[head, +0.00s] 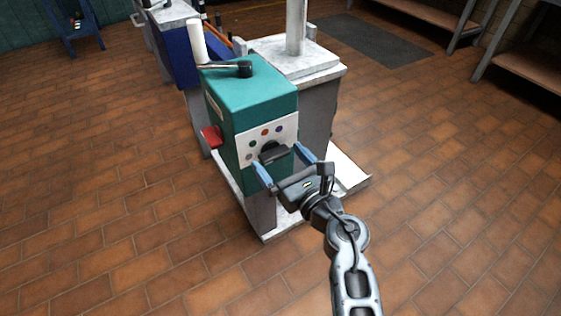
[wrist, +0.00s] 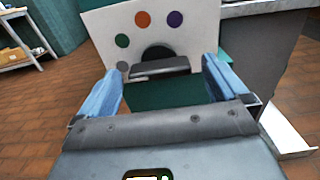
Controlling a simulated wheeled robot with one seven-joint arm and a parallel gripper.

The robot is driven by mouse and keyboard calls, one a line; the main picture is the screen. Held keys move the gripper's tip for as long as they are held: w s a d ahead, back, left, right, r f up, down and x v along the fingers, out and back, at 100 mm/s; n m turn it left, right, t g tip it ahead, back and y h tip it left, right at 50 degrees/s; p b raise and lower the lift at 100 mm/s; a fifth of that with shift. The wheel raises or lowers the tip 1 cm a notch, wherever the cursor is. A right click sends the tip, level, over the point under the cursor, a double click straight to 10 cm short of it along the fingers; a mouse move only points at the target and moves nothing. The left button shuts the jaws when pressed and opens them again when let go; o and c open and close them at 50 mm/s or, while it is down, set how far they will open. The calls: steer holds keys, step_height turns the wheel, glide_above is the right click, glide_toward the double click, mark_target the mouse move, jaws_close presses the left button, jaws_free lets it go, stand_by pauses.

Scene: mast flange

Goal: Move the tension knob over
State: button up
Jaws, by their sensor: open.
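The tension knob (head: 273,152) is a black knob with a bar-shaped grip on a white dial plate (head: 251,149), on the front of a teal machine (head: 262,95). Coloured dots, including green, orange and purple, arc around it. In the wrist view the knob (wrist: 160,66) lies ahead between the fingers, its bar nearly level, with a grey dot at its left end. My gripper (head: 276,164) is open, its two blue fingers on either side of the knob. In the wrist view the gripper (wrist: 162,85) shows a gap between each finger and the bar. I cannot tell whether the fingertips reach past the bar.
A red block (head: 211,137) sticks out of the machine's left side. A black-ended crank with a white handle (head: 198,43) is on top. A grey pedestal with a post (head: 296,28) stands behind. Tiled floor is clear to the left and right.

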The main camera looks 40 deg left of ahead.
steer(key=shift+w+a, duration=0.15)
steer(key=shift+a, duration=0.3)
steer(key=c, duration=1)
